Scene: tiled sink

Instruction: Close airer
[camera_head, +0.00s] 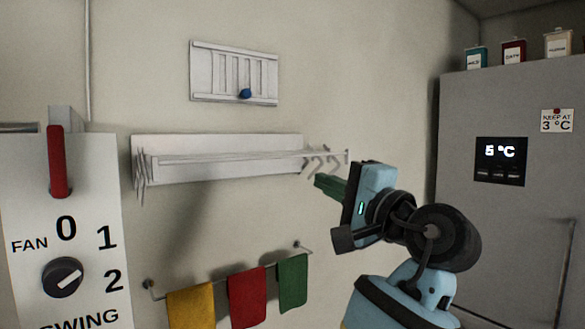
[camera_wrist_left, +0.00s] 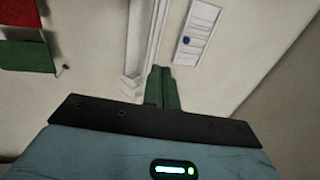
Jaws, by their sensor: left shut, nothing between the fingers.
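The airer (camera_head: 220,158) is a white wall-mounted rack with a long back board and a rail in front. Thin folding arms (camera_head: 322,160) show at its right end and more (camera_head: 140,175) hang at its left end. The front rail stands a little out from the board. My left gripper (camera_head: 322,184) is shut and empty, with its green fingers just below the airer's right end. I cannot tell whether they touch it. In the left wrist view the fingers (camera_wrist_left: 161,74) point at the wall beside the airer (camera_wrist_left: 145,45). My right gripper is not in view.
A white slatted panel with a blue knob (camera_head: 245,94) is above the airer. Below hangs a rail with yellow, red (camera_head: 247,297) and green cloths. A fan control panel (camera_head: 62,230) stands at left, a grey fridge (camera_head: 510,220) at right.

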